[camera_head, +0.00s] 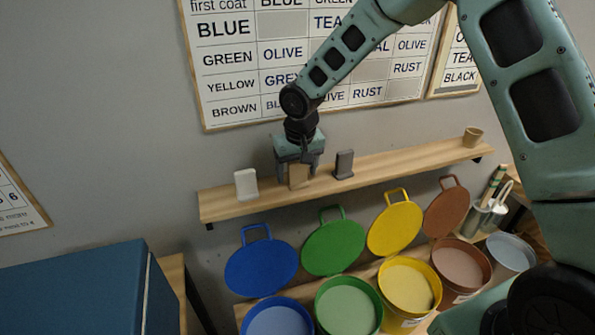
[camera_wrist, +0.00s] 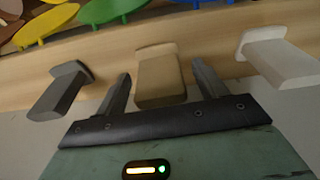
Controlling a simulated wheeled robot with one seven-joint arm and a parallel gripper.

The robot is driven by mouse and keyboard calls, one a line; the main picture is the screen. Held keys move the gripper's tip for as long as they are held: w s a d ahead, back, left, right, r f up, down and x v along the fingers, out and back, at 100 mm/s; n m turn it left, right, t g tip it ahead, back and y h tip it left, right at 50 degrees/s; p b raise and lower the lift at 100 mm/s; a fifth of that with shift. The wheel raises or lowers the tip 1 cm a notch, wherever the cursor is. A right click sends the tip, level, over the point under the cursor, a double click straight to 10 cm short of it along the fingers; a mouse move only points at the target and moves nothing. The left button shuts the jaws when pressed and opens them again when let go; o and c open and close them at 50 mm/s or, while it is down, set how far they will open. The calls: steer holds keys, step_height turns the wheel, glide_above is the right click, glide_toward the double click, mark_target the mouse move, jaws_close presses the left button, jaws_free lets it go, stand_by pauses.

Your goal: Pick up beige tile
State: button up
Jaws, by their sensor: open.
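The beige tile (camera_head: 298,176) stands on the wooden wall shelf, between a white tile and a dark grey tile. My gripper (camera_head: 298,172) is above the shelf at the beige tile, pointing down, and partly covers it in the head view. In the wrist view the beige tile (camera_wrist: 158,75) lies between my two open fingers (camera_wrist: 160,90), with a visible gap on each side. The tile appears upright on a small base.
The white tile (camera_head: 246,184) and dark grey tile (camera_head: 344,164) stand on either side along the shelf (camera_head: 400,164). Coloured lids and buckets are below. A chart (camera_head: 240,100) hangs on the wall behind.

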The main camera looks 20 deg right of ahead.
steer(key=c, duration=1.1)
steer(key=shift+b, duration=0.35)
steer(key=shift+s+r+b, duration=0.1)
steer(key=shift+r+b, duration=0.05)
steer(key=shift+b, duration=0.15)
step_height(320, 180, up, 6)
steer(key=b, duration=0.2)
steer(key=shift+b, duration=0.3)
steer(key=s+b, duration=0.2)
steer(key=s, duration=0.4)
steer(key=s+b, duration=0.2)
steer(key=s, duration=0.5)
steer(key=s+b, duration=0.2)
steer(key=s, duration=0.4)
steer(key=shift+s+r, duration=0.3)
steer(key=shift+s, duration=0.1)
